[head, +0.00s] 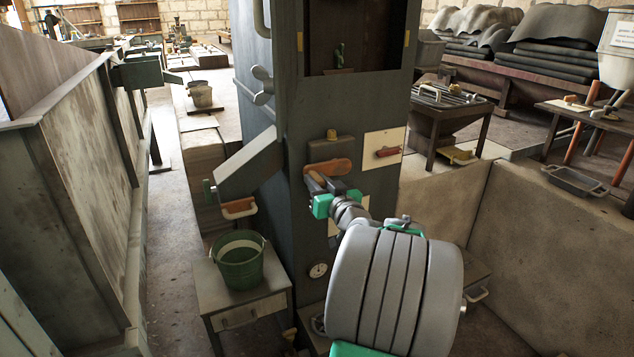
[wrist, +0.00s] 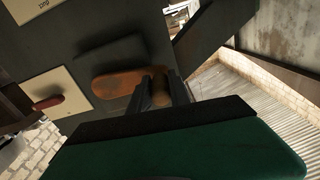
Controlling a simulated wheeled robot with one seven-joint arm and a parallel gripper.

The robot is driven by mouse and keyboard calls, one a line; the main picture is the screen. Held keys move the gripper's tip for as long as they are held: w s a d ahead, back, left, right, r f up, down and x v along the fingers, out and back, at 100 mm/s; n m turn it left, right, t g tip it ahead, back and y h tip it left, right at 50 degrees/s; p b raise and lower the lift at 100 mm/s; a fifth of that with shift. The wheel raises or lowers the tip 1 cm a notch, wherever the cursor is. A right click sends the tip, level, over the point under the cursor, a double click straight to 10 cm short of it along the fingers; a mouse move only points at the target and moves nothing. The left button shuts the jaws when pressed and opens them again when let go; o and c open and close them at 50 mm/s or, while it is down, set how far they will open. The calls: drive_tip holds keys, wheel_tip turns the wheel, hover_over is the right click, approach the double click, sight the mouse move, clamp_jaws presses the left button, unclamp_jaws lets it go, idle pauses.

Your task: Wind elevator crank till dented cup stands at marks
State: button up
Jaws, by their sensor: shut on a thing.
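The elevator is a tall dark casing (head: 300,110) with a window opening (head: 350,25) at its top. My gripper (head: 322,185) is shut on the crank's handle (wrist: 160,92), at the crank's end, with dark fingers on either side.
A chute (head: 250,160) juts left from the casing above a green bucket (head: 240,262) on a small table (head: 250,305). A plate with a red-brown handle (head: 388,152) is right of the crank. A low wall (head: 540,220) bounds the right side.

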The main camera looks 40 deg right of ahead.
clamp_jaws()
idle(0.8)
drive_tip(key=shift+r, duration=0.1)
